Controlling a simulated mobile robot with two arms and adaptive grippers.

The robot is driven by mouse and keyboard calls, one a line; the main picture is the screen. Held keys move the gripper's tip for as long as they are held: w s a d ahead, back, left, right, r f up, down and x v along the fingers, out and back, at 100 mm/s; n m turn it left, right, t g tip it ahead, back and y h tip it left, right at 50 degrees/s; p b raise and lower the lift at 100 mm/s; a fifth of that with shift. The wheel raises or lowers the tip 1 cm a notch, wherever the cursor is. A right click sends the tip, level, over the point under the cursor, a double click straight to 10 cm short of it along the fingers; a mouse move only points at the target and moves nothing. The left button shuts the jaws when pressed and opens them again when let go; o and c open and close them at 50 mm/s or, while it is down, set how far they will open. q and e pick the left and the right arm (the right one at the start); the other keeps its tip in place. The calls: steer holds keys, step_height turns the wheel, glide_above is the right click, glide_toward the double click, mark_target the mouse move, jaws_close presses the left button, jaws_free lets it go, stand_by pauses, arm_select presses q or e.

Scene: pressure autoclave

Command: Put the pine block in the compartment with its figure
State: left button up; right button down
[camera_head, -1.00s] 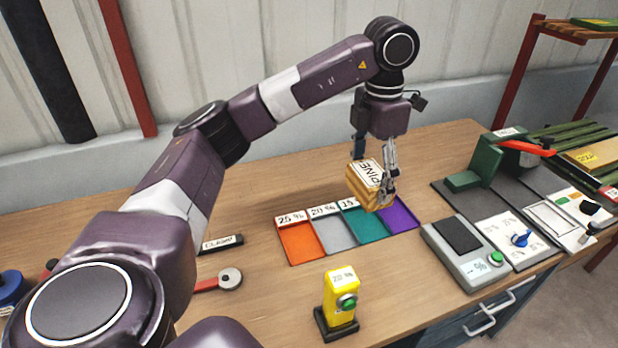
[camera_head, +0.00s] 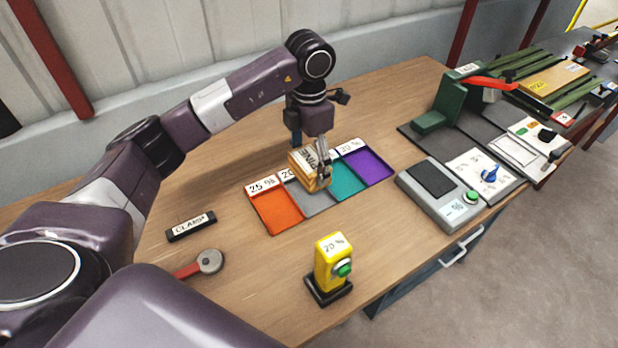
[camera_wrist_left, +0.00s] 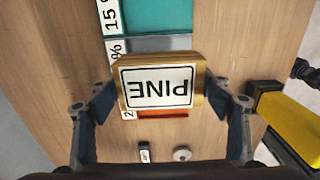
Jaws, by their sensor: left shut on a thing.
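The pine block (camera_head: 303,172), with a white PINE label, is held in my left gripper (camera_head: 312,165), whose fingers are shut on its sides. In the head view it is over the grey compartment (camera_head: 314,201); whether it touches the floor there is unclear. The tray also has an orange compartment (camera_head: 279,212) marked 25 %, a teal one (camera_head: 347,182) and a purple one (camera_head: 368,165). The wrist view shows the block (camera_wrist_left: 160,87) between the fingers, covering part of the grey and orange compartments. A yellow meter (camera_head: 333,259) shows 20 %. My right gripper is not in view.
A grey scale (camera_head: 436,190) stands right of the tray. A green press with a red lever (camera_head: 498,84) is behind it. A CLAMP label (camera_head: 190,227) and a red-handled tool (camera_head: 205,264) lie at left. Bare table surrounds the tray's front.

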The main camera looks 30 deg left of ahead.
arm_select(q)
step_height(320, 180, down, 2)
steer(key=shift+f, duration=0.1)
step_height(320, 180, down, 4)
steer(key=shift+f+p, duration=0.25)
steer(key=shift+p, duration=0.35)
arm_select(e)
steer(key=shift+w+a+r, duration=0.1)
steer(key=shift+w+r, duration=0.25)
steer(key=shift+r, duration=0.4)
arm_select(q)
steer(key=shift+d+f, duration=0.1)
steer(key=shift+f, duration=0.1)
steer(key=o, duration=1.3)
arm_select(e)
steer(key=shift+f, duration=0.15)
arm_select(q)
steer(key=shift+r, duration=0.1)
